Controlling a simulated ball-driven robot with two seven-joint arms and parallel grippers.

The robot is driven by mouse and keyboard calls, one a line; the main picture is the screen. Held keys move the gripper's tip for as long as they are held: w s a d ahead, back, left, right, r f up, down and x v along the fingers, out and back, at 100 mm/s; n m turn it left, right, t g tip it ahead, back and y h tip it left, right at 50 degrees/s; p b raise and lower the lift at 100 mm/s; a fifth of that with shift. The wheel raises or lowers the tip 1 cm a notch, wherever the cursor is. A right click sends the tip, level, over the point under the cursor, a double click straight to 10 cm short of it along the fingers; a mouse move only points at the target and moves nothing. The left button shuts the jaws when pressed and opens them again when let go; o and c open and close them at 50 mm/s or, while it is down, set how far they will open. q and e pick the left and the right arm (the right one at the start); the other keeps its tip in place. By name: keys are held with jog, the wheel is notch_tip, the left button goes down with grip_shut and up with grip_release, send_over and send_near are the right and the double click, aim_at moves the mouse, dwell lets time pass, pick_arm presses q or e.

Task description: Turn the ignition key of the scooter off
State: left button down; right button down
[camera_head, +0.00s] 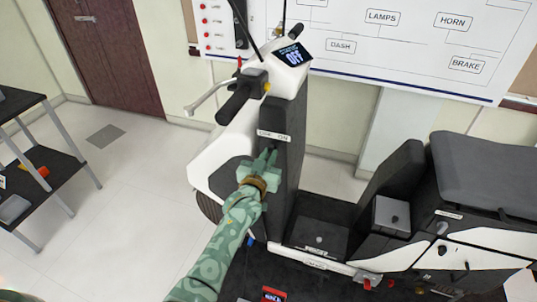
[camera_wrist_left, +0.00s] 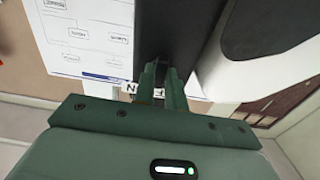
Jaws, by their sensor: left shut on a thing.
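The scooter (camera_head: 290,80) stands upright with its dark front column (camera_head: 290,120) facing my left arm. A small white label with dark lettering (camera_head: 274,135) is on the column. My left gripper (camera_head: 268,154) is just below this label, its fingers closed against the column face. The ignition key is hidden between the fingers. In the left wrist view the green fingers (camera_wrist_left: 161,80) are close together against the dark column (camera_wrist_left: 170,30), with part of the label behind them. My right gripper is not in view.
The black seat (camera_head: 485,170) and a grey box (camera_head: 391,214) are at the right. The handlebar grip (camera_head: 240,97) overhangs left of the column. A dark shelf (camera_head: 45,170) stands at the far left. A whiteboard (camera_head: 400,40) is behind. Floor between shelf and scooter is clear.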

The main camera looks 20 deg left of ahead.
pick_arm(q)
jog(key=shift+f, duration=0.1)
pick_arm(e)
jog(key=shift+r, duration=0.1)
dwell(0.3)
pick_arm(q)
jog(key=c, duration=1.4)
grip_release()
jog(key=shift+c, duration=0.2)
